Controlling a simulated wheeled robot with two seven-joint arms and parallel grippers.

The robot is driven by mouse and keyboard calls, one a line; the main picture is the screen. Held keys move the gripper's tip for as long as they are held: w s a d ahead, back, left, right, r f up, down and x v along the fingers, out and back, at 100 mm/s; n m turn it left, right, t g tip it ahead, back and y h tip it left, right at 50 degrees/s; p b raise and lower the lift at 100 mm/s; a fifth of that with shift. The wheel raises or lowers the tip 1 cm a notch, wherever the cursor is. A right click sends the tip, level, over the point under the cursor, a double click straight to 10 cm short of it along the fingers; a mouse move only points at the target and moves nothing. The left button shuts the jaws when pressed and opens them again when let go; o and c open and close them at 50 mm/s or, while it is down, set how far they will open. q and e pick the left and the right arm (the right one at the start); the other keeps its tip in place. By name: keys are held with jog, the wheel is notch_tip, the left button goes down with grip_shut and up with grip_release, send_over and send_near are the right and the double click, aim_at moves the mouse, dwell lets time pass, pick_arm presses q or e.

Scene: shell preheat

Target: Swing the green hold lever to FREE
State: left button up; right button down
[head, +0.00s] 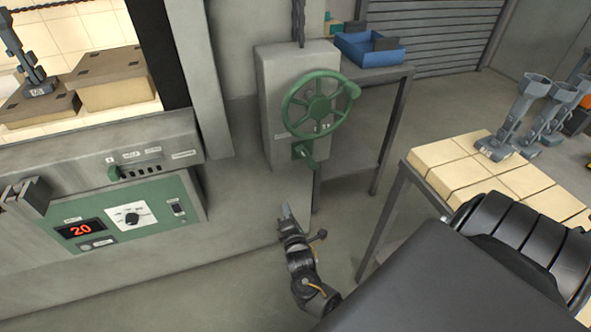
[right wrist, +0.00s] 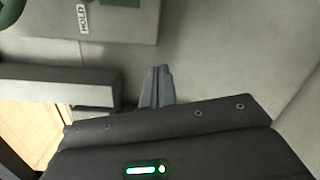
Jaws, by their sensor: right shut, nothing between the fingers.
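The green hold lever (head: 304,153) is on the front of the grey box (head: 262,100), just below the green handwheel (head: 318,104). Its lower end points down and slightly right. In the right wrist view a HOLD label (right wrist: 82,18) shows on the box, with a green part (right wrist: 122,2) cut off at the top edge beside it. My right gripper (head: 285,211) is shut and empty, below the lever and apart from it. Its closed fingers show in the right wrist view (right wrist: 158,86). I cannot read a FREE label.
A side table (head: 362,76) with a blue tray (head: 370,49) stands right of the box. A control panel (head: 110,217) with a red 20 display is at left. A brick-topped table (head: 440,168) holding grey metal parts stands at right.

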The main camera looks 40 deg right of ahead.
aim_at(305, 155)
notch_tip(305, 155, up, 6)
jog(key=d+n+h, duration=0.1)
jog(key=h, duration=0.1)
jog(key=shift+w+d+r+t, duration=0.15)
jog(key=shift+w+d+t, duration=0.15)
jog(key=shift+d, duration=0.05)
jog(key=w+d+r+p, duration=0.2)
jog(key=w+d+r, duration=0.1)
jog(key=w+d, duration=0.4)
jog(key=shift+w+d, duration=0.2)
jog(key=shift+d, duration=0.5)
jog(key=shift+r, duration=0.15)
jog(key=shift+d+r+m+p, duration=0.1)
jog(key=shift+r+m+p, duration=0.05)
jog(key=shift+m+p, duration=0.4)
jog(key=shift+r+p, duration=0.1)
jog(key=shift+p, duration=0.2)
